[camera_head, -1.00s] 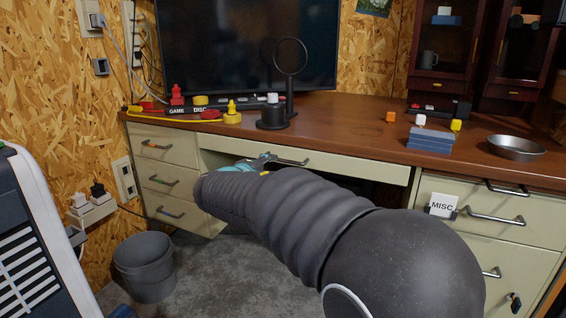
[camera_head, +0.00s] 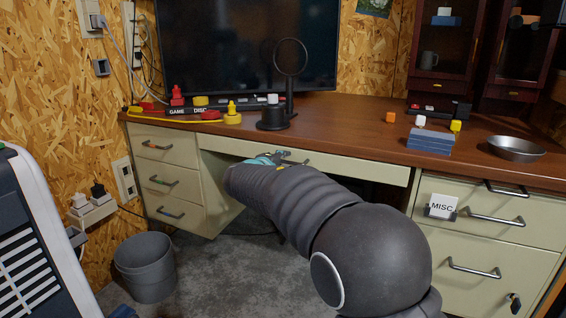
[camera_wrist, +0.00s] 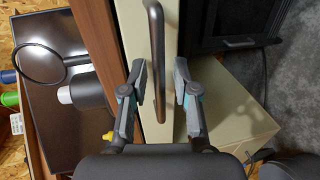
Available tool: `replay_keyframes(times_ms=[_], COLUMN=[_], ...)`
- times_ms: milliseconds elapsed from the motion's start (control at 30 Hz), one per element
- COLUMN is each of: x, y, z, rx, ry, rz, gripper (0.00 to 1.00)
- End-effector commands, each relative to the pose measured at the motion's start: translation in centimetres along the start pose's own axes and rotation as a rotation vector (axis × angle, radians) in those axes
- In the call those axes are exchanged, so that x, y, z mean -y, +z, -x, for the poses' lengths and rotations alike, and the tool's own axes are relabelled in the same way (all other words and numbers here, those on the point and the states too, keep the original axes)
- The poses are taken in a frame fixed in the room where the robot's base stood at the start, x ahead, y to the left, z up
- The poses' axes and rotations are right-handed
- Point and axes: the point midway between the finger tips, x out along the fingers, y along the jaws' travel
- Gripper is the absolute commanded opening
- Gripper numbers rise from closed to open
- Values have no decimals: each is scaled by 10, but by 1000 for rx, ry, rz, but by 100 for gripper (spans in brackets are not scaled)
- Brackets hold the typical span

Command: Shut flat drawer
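The flat drawer (camera_head: 352,166) is the wide, shallow cream drawer under the middle of the desk top. Its front looks close under the desk edge, and I cannot tell whether a small gap is left. Its dark bar handle (camera_wrist: 157,40) runs lengthwise in the wrist view. My gripper (camera_wrist: 160,64) is open, with one finger on each side of the handle. I see no clear contact between fingers and bar. In the head view my gripper (camera_head: 277,159) is at the drawer's front, and my arm hides part of the drawer and handle.
Cream drawer stacks stand left (camera_head: 167,180) and right (camera_head: 487,215) of the knee space. The desk top (camera_head: 350,125) holds a black round mirror stand (camera_head: 290,58), blue blocks (camera_head: 430,141) and a metal bowl (camera_head: 515,149). A grey bin (camera_head: 145,267) stands on the floor at left.

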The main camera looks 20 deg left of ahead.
Motion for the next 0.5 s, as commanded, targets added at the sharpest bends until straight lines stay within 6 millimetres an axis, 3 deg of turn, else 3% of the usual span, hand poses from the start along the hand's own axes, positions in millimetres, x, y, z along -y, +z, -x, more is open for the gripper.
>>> replay_keyframes(times_ms=[33, 100, 367, 500], x=[0, 0, 0, -4], y=[0, 0, 0, 0], z=[0, 0, -1, -19], rx=[0, 0, 0, 1], ry=[0, 0, 0, 0], rz=[0, 0, 0, -2], gripper=[10, 0, 0, 0])
